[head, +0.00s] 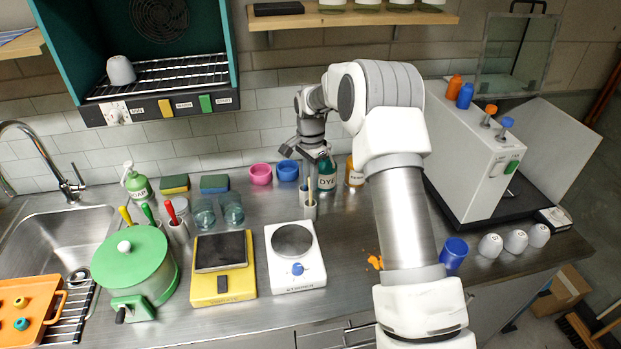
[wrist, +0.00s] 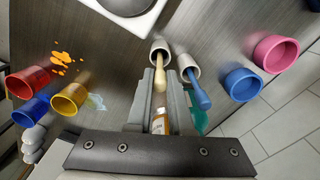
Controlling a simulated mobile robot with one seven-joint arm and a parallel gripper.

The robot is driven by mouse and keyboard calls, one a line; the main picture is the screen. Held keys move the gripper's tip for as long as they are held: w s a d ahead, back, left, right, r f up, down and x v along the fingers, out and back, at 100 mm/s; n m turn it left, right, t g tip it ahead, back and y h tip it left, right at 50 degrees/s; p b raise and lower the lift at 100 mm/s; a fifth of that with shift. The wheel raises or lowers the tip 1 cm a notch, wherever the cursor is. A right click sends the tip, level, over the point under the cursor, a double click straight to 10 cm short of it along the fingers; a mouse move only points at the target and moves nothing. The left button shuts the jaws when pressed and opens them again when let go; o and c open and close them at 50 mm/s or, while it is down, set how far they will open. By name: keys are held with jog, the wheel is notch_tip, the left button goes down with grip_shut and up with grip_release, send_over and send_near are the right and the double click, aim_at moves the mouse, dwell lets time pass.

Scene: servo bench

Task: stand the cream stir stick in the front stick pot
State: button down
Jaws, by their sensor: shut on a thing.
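The cream stir stick (wrist: 161,78) shows in the wrist view between the tips of my gripper (wrist: 160,92), which is shut on it. I cannot tell whether the stick touches the pot's bottom. A second pale pot (wrist: 187,60), just behind, holds a blue stick (wrist: 199,95).
A green dye bottle (head: 327,174) and an orange bottle (head: 353,172) stand close behind the pots. A pink cup (head: 261,174) and a blue cup (head: 287,171) are at the back left. An orange spill (head: 375,262) lies to the right.

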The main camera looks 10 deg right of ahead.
jog(key=shift+f, duration=0.15)
jog(key=c, duration=0.8)
grip_release()
jog(key=s+r+n+t+b, duration=0.1)
jog(key=s+r, duration=0.2)
jog(key=r, duration=0.7)
jog(key=s+r+n, duration=0.2)
jog(key=s+r, duration=0.1)
jog(key=r, duration=0.7)
jog(key=s+r+n+t, duration=0.2)
jog(key=s+r+n, duration=0.15)
jog(key=s, duration=0.65)
jog(key=s+r+n+t, duration=0.1)
jog(key=s+r+n, duration=0.25)
jog(key=s, duration=0.65)
jog(key=s+f+n, duration=0.1)
jog(key=s, duration=0.2)
jog(key=s+f+t, duration=0.1)
jog(key=s, duration=0.3)
jog(key=s+f+n, duration=0.1)
jog(key=s+f, duration=0.1)
jog(key=s, duration=0.2)
jog(key=shift+s+n+t, duration=0.15)
jog(key=shift+n+t, duration=0.15)
